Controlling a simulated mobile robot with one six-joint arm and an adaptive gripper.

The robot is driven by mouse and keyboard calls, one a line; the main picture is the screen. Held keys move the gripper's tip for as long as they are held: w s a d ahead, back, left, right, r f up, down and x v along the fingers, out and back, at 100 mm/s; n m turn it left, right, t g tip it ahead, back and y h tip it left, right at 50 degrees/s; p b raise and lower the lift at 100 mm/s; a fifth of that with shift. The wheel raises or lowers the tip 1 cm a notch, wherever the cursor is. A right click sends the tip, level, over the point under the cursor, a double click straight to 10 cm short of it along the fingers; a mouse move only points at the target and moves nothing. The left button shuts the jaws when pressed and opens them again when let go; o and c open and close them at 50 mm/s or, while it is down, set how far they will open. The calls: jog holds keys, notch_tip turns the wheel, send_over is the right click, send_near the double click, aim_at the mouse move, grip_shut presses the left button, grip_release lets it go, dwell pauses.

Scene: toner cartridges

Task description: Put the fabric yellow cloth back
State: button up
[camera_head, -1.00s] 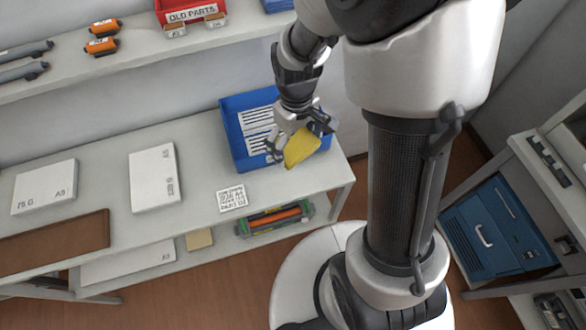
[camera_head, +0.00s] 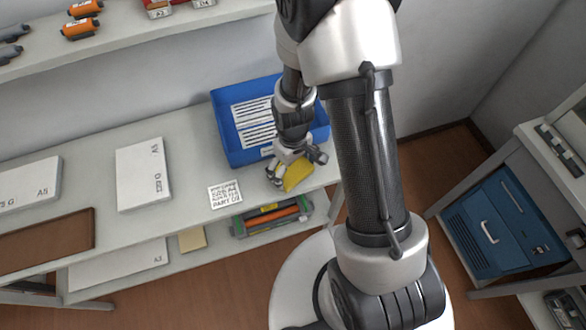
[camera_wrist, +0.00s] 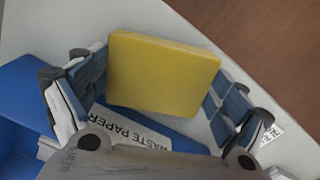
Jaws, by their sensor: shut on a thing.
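The yellow cloth (camera_head: 297,174) is a folded, flat block. My gripper (camera_head: 284,177) is shut on it in front of the blue bin, near the table's front edge. In the wrist view the cloth (camera_wrist: 163,74) lies between the two fingers of my gripper (camera_wrist: 160,85), one at each side. The white tabletop shows beyond it. I cannot tell whether the cloth touches the table.
The blue bin (camera_head: 222,137) with papers stands behind the gripper; its "WASTE PAPER" label (camera_wrist: 130,128) shows below the cloth. A printed card (camera_head: 224,194) lies left of the gripper. A white paper pack (camera_head: 143,174) lies farther left. A toner cartridge (camera_head: 272,216) sits on the lower shelf.

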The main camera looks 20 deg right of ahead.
jog(key=shift+f, duration=0.2)
jog(key=o, duration=0.7)
jog(key=shift+r, duration=0.15)
